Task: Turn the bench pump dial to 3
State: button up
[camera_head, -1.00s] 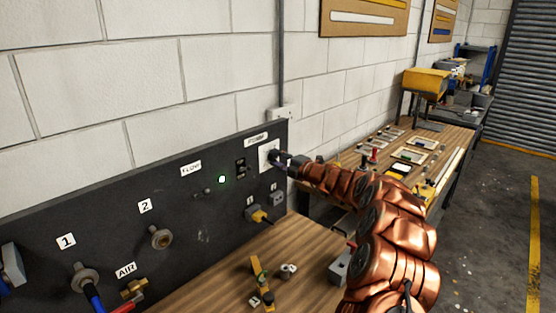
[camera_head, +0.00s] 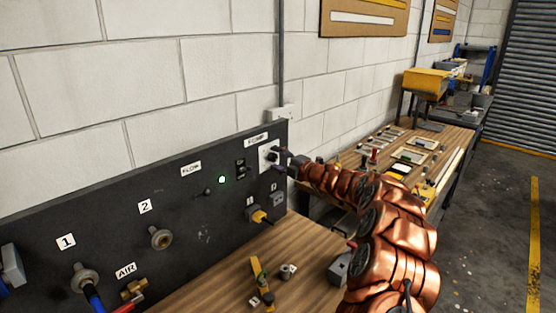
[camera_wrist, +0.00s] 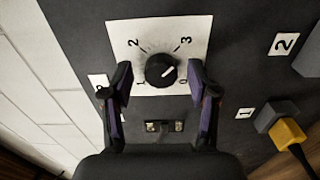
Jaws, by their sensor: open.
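The pump dial (camera_wrist: 161,69) is a round black knob on a white plate (camera_wrist: 201,24) numbered 0 to 3. My gripper (camera_wrist: 160,68) is open, with one finger on each side of the knob and visible gaps to both. In the head view my gripper (camera_head: 283,160) is at the dial's white plate (camera_head: 264,157) on the right end of the dark panel, and it largely hides the knob.
The dark panel (camera_head: 190,215) also carries a lit green lamp (camera_head: 222,179), a switch (camera_head: 240,169), a yellow plug (camera_head: 260,217) and hose fittings. Small parts lie on the wooden bench (camera_head: 215,290) below. In the wrist view a yellow plug (camera_wrist: 288,131) sits at the right.

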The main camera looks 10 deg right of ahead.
jog(key=shift+s+d, duration=0.1)
jog(key=v, duration=1.1)
jog(key=shift+s+d, duration=0.2)
jog(key=shift+s, duration=0.1)
